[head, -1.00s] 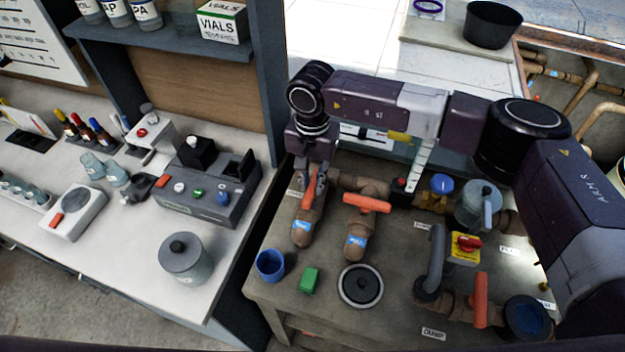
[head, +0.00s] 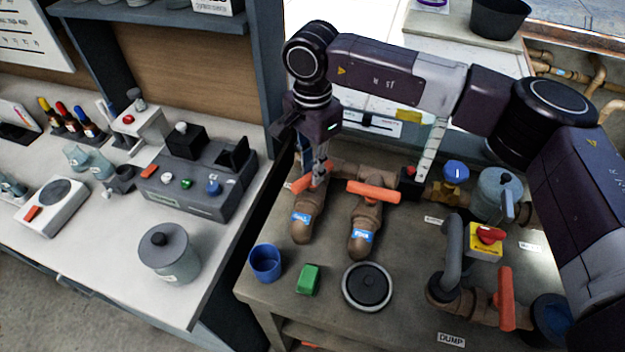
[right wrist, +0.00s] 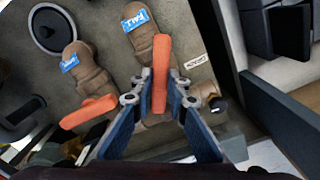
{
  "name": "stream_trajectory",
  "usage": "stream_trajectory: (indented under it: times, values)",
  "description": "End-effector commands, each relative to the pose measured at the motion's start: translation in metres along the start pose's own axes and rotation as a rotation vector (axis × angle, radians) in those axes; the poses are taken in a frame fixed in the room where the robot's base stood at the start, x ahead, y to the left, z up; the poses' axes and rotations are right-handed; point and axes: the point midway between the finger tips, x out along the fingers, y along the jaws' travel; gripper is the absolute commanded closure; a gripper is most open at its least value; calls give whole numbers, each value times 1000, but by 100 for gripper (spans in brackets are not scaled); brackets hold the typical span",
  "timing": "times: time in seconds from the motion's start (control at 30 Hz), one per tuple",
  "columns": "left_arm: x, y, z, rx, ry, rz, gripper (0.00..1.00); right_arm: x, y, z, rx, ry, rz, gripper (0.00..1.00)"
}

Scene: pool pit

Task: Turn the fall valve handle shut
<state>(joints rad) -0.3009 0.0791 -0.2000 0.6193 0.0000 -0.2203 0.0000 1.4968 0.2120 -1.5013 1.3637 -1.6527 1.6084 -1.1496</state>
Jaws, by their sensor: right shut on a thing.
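Two brown pipe valves with orange bar handles stand side by side at the back of the grey bench. My right gripper (head: 320,174) is shut on the left valve's orange handle (head: 296,185). In the right wrist view the handle (right wrist: 160,72) stands between both fingers, and the gripper (right wrist: 159,88) pinches its sides. In the head view the fingers partly hide the handle, which lies slanted over the pipe. My left gripper is not in view.
The neighbouring valve's orange handle (head: 372,191) lies crosswise, close to my right. A blue cup (head: 265,263), green block (head: 308,279) and round lid (head: 367,287) lie in front. A yellow box with a red knob (head: 487,240) and a third orange handle (head: 505,298) stand right.

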Motion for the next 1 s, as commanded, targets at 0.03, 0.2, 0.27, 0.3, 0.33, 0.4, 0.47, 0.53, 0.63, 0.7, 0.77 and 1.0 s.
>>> stream_trajectory:
  times: [0.03, 0.2, 0.27, 0.3, 0.33, 0.4, 0.47, 0.53, 0.63, 0.7, 0.77, 1.0]
  values:
    - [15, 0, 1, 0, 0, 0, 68, 7, -1, -1, 44, 2, -2, 100]
    - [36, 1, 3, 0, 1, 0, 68, 6, -1, -1, 205, 2, -3, 100]
    - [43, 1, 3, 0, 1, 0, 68, 5, -1, -1, 263, 2, -3, 100]
    - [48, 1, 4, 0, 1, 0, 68, 5, -1, -1, 301, 2, -3, 100]
    - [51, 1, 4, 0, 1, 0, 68, 5, -1, -1, 329, 2, -3, 100]
    - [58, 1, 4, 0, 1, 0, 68, 5, -1, -1, 396, 2, -3, 100]
    - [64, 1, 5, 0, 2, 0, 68, 4, -1, 0, 453, 1, -3, 100]
    - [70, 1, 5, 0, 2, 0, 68, 4, -1, -1, 519, 1, -3, 100]
    - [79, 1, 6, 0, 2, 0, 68, 4, -1, 0, 613, 1, -3, 100]
    - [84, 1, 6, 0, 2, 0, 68, 3, -1, 0, 676, 0, -2, 100]
    - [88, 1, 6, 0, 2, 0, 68, 3, -1, 0, 728, 1, -2, 100]
    - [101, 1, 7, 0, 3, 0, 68, 1, -1, -1, 903, 0, -2, 100]
